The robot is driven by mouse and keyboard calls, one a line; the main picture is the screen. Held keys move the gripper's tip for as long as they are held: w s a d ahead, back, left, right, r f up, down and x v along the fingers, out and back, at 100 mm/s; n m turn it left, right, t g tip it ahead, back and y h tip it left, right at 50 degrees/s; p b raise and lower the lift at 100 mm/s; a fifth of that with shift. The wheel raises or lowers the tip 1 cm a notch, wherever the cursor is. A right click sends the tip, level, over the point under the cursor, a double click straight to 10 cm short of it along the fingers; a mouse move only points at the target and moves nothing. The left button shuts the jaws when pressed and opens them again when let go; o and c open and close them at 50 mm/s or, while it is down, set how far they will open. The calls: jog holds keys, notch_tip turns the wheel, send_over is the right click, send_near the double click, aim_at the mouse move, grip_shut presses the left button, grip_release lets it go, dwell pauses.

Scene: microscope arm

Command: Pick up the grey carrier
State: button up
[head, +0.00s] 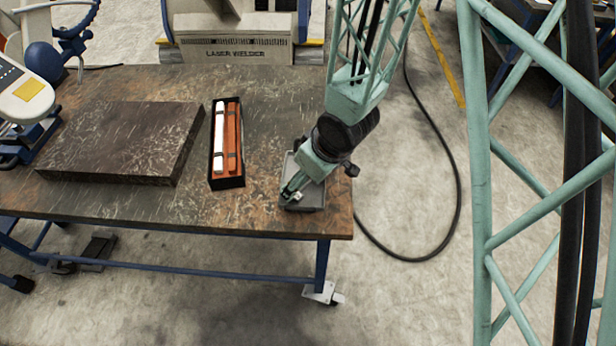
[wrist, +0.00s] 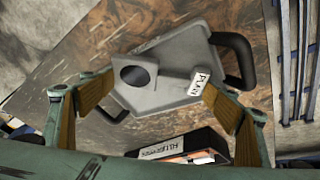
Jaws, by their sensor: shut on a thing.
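The grey carrier (head: 314,201) is a shallow grey tray at the right front corner of the table in the head view, partly covered by my arm. In the wrist view the carrier (wrist: 165,98) shows black handles at two sides, a round black-topped part and a white label. My gripper (head: 291,190) is down at the carrier. In the wrist view the tan-padded fingers of my gripper (wrist: 160,85) stand on either side of the carrier's body, shut on it. I cannot tell whether the carrier touches the table.
The worn brown table (head: 262,135) carries a black case (head: 227,180) with orange and white contents, left of the carrier. A dark slab (head: 125,140) lies farther left, with blue equipment (head: 45,65) beyond. A cable (head: 455,190) lies on the floor at right.

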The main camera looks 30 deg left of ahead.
jog(key=shift+r, duration=0.15)
notch_tip(320, 180, up, 10)
jog(key=p, duration=0.6)
jog(key=shift+f, duration=0.2)
jog(key=shift+w+a+r, duration=0.1)
jog(key=shift+a, duration=0.1)
dwell(0.8)
jog(key=shift+a+n+g+p, duration=1.7)
jog(key=shift+a+n+p, duration=0.7)
jog(key=shift+a+n, duration=0.6)
jog(key=shift+s+d+f+n+g+h+p, duration=0.1)
jog(key=shift+d+n+g+p, duration=0.5)
jog(key=shift+d+n, duration=0.35)
jog(key=shift+s+d+f+n+g+h+p, duration=0.15)
jog(key=shift+d+n+g+p, duration=0.25)
jog(key=shift+d+n+p, duration=0.5)
jog(key=shift+s+d+f+n+g+h+p, duration=0.1)
jog(key=shift+d+n+g+p, duration=0.35)
jog(key=shift+d+n, duration=0.55)
